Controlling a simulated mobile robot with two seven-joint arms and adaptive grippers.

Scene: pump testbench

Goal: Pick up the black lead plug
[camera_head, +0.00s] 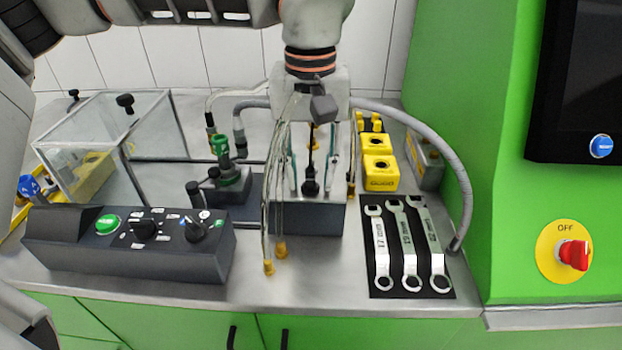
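The black lead plug (310,187) stands upright on top of a dark grey box (308,218) at the middle of the bench, with its thin black lead rising from it. My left gripper (311,186) points straight down over this box. Its two fingers are apart, one on each side of the plug and lead, with a visible gap to each. Whether the fingertips are level with the plug in depth is hard to tell. My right gripper is not in view.
Thin hanging leads with yellow ends (269,267) hang left of the gripper. A grey hose (440,140) arcs behind and right. A control box (130,245), green-topped valve (222,148), clear tank (110,135), yellow blocks (380,180) and wrenches (404,245) surround it.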

